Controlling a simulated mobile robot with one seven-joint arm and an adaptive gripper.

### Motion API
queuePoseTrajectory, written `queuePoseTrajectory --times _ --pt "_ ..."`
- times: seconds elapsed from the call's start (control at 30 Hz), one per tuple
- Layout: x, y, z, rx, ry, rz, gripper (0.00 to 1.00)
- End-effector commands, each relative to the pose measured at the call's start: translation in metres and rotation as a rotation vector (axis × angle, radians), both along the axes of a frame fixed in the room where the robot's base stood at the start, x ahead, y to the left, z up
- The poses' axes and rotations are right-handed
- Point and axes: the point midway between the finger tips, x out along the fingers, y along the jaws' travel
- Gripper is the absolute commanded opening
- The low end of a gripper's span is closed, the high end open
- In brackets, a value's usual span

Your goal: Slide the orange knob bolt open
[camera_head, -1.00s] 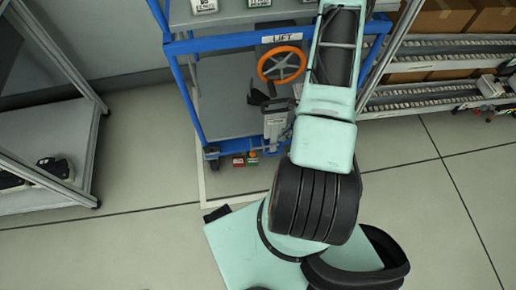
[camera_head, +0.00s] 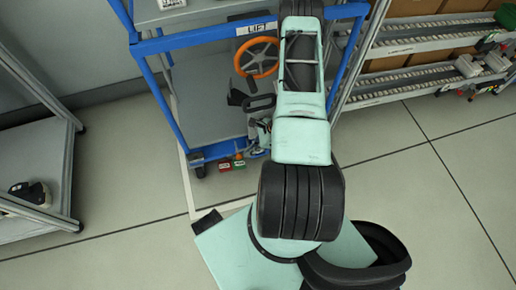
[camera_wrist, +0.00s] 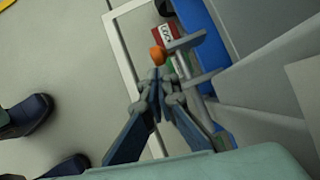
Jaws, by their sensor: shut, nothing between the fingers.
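The orange knob (camera_wrist: 158,54) shows in the wrist view just beyond my fingertips. Grey bolt hardware (camera_wrist: 187,41) stands beside it, close to the blue frame. In the head view the orange knob (camera_head: 238,156) is a small spot low on the blue cart, above red and green patches. My gripper (camera_wrist: 157,80) is shut and empty, its tips just short of the knob in the picture; I cannot tell whether they touch it. In the head view my gripper is largely hidden by my arm and hard to make out.
The blue lift cart (camera_head: 158,82) carries an orange handwheel (camera_head: 262,76) above the bolt area. A red label plate (camera_wrist: 167,36) lies behind the knob. Roller shelves (camera_head: 430,88) stand at right and a metal rack (camera_head: 62,170) at left. Floor (camera_head: 120,165) between is clear.

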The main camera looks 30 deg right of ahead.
Motion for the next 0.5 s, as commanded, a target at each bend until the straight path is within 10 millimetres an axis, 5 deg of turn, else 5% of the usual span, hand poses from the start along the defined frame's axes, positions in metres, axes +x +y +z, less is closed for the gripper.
queuePoseTrajectory --times 0.5 --pt "0.0042 0.0101 -0.0049 0.0 0.0 0.0 0.0"
